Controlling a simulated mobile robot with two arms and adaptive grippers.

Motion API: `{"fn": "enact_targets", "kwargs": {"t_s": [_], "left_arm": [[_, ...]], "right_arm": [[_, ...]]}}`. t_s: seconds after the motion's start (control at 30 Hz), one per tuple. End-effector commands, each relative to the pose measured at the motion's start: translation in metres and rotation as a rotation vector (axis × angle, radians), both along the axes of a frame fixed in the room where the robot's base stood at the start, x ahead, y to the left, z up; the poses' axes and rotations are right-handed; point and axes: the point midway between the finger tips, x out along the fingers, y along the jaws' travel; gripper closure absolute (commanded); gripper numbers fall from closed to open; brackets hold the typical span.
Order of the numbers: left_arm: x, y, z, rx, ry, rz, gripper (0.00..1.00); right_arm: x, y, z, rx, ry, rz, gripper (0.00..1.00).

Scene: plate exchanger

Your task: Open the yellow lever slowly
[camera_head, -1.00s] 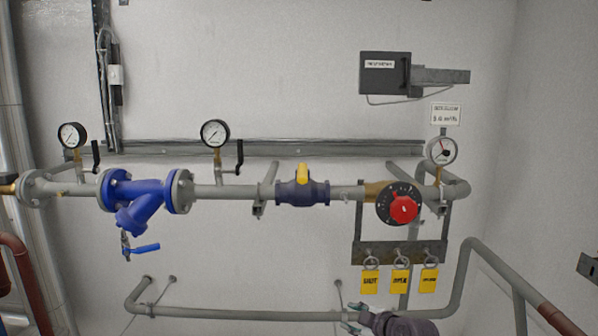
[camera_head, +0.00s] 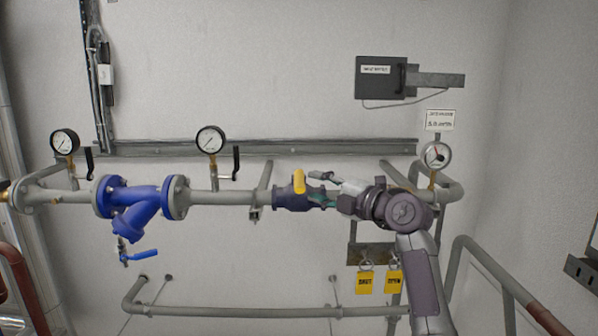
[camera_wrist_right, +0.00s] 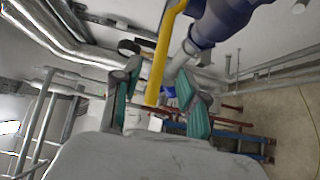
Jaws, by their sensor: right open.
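The yellow lever (camera_head: 299,181) sits on top of the dark blue valve body (camera_head: 290,197) in the middle of the pipe. In the right wrist view the yellow lever (camera_wrist_right: 158,62) reaches down between the two teal-padded fingers of my right gripper (camera_wrist_right: 160,100), with space on both sides. The valve body (camera_wrist_right: 222,20) shows at the top of that view. In the head view my right gripper (camera_head: 324,189) is just right of the lever, pointing left, and is open. My left gripper is in neither view.
A blue strainer (camera_head: 140,200) and a gauge (camera_head: 210,140) are to the left. Another gauge (camera_head: 436,155) is at the right. Yellow tags (camera_head: 364,283) hang below my right arm, which hides the red knob. A lower pipe (camera_head: 240,312) runs beneath.

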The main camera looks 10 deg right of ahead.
Motion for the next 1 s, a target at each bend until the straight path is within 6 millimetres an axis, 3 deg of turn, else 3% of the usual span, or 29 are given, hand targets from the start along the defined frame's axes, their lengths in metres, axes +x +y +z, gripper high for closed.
{"fn": "enact_targets", "kwargs": {"t_s": [0.1,0.3,0.73,1.0], "left_arm": [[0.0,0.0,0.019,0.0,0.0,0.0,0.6],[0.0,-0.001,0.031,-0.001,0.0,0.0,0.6],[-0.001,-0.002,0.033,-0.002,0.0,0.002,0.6],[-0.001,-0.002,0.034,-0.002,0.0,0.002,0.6]], "right_arm": [[0.021,0.015,0.006,0.005,0.003,0.001,0.57],[0.044,0.03,0.003,0.002,0.002,0.001,0.57],[0.053,0.035,-0.001,0.0,0.0,-0.001,0.57],[0.053,0.035,-0.001,0.0,0.0,-0.002,1.0]]}}
